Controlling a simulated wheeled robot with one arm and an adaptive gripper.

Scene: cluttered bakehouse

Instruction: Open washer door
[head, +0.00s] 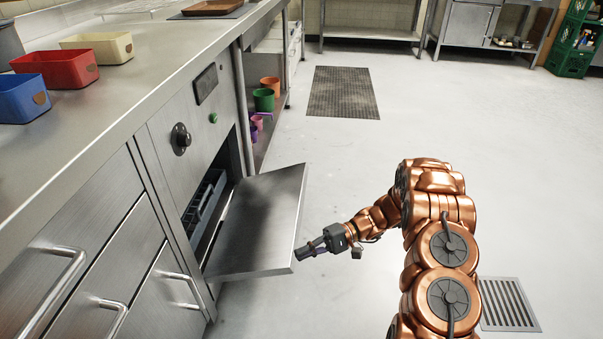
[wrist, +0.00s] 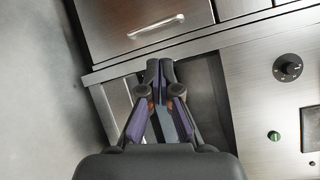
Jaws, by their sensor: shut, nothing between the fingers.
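The washer (head: 183,105) is built into the steel counter front, with a black knob and a green button. Its door (head: 262,220) stands open, a flat steel panel swung out from the front over the floor. A grey rack (head: 203,205) shows inside the opening. My gripper (head: 304,252) is just beside the door's outer edge in the head view; whether it touches is unclear. In the wrist view my gripper (wrist: 160,66) has its fingertips together and empty, with the washer's knob (wrist: 288,68) and green button (wrist: 274,136) to the right.
Steel drawers with bar handles (head: 178,286) lie left of the washer. Red (head: 56,70), blue (head: 22,98) and cream (head: 98,46) bins stand on the counter. A dark mat (head: 343,92) and a floor grate (head: 508,304) lie on open floor.

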